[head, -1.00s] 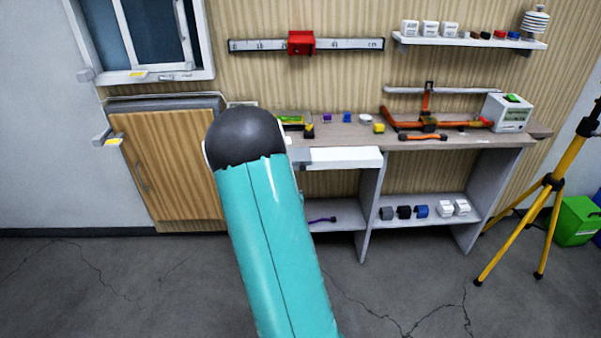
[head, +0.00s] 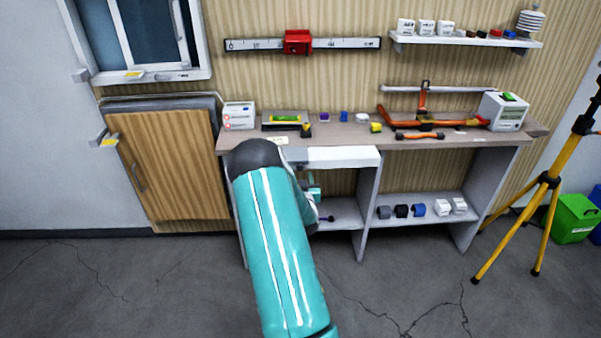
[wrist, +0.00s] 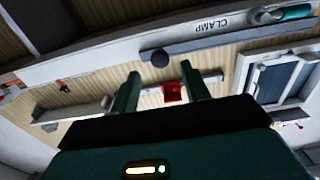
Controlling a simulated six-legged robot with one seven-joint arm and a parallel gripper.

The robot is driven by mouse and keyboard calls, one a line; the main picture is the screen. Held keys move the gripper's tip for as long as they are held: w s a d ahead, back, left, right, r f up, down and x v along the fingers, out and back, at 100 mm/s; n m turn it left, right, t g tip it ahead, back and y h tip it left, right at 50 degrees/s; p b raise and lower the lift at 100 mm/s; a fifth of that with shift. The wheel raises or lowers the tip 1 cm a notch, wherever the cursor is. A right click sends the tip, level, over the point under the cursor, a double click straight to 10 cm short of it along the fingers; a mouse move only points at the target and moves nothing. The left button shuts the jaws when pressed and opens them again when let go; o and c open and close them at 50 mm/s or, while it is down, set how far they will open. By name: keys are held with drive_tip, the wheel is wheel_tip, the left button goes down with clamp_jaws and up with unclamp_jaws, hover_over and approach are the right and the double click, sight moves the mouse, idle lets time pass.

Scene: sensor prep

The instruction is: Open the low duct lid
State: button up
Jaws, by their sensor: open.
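A wooden panel (head: 176,165) with a grey vertical handle stands shut and low at the left in the head view, below the window. It is the likeliest low duct lid, but no marking confirms this. My gripper shows in the wrist view (wrist: 160,78) with two dark green fingers apart and nothing between them. In the head view my teal arm reaches toward the bench and hides most of the gripper; a small teal part shows under the bench top. The gripper is right of the panel and apart from it.
A bench (head: 465,138) holds tools and a white box (head: 239,115). Its lower shelf (head: 345,213) carries small items. A yellow tripod (head: 553,180) stands right. A strip marked CLAMP (wrist: 210,26) crosses the upper wrist view. The floor before the panel is clear.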

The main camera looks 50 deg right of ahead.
sight(300, 169)
drive_tip(key=shift+x, duration=1.95)
clamp_jaws()
drive_tip(key=s+d, duration=0.5)
drive_tip(key=s, duration=0.1)
drive_tip(key=s+d, duration=0.6)
drive_tip(key=s, duration=0.1)
drive_tip(key=s+d, duration=0.6)
drive_tip(key=shift+s+f, duration=0.1)
drive_tip(key=shift+s, duration=0.25)
unclamp_jaws()
